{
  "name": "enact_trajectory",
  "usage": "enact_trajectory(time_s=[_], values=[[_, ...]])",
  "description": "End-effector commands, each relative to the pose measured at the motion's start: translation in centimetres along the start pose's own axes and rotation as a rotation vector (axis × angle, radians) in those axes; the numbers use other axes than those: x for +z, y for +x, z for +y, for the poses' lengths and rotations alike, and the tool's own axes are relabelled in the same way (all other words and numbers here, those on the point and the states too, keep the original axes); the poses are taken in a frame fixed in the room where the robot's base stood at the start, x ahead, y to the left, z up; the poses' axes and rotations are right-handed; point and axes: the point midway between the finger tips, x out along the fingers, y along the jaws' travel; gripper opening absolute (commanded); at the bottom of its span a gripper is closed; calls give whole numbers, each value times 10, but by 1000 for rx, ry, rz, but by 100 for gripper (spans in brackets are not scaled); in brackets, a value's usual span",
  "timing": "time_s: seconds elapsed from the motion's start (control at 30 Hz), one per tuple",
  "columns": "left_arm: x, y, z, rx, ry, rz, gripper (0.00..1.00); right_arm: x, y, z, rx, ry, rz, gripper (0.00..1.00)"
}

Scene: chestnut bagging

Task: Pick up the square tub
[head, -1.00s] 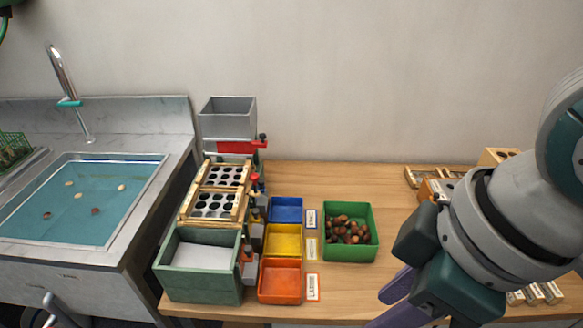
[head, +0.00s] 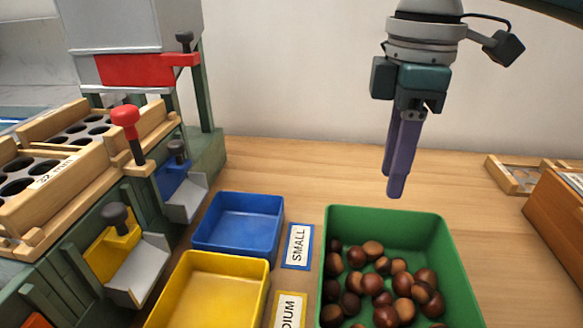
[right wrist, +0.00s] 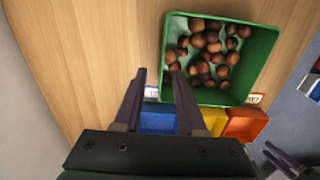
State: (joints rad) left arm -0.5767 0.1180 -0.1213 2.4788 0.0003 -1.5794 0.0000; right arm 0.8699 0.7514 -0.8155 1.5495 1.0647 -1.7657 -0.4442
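The green square tub (head: 455,265) stands on the wooden table and holds several brown chestnuts (head: 385,285). Its near end is cut off in the head view, but the whole tub (right wrist: 262,55) shows in the right wrist view. My right gripper (head: 395,192) points down above the table, just behind the tub's far rim, with the tub clear of its fingers. In the right wrist view its two purple fingers (right wrist: 160,73) are apart with nothing between them. My left gripper is outside the head view; a dark shape at the lower right of the wrist view may be part of it.
A blue tray (head: 240,225) and a yellow tray (head: 210,290) stand left of the tub, with label cards between. The sorting machine (head: 135,75) rises at the left. A wooden box (head: 555,215) is at the right. The table behind the tub is clear.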

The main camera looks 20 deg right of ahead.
Motion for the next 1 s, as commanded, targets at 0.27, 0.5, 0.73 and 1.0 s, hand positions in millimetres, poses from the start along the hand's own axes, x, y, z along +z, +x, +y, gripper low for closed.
enact_trajectory(time_s=[0.27, 0.5, 0.73, 1.0], values=[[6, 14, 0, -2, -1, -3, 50, 1, 36, 0, -4, 2, -2, 40], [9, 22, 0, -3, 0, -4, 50, 0, 60, 0, -1, 1, 0, 40], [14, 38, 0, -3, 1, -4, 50, 1, 96, 0, -1, 0, -1, 40], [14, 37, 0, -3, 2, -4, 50, 0, 99, 0, 1, 0, 0, 39]])
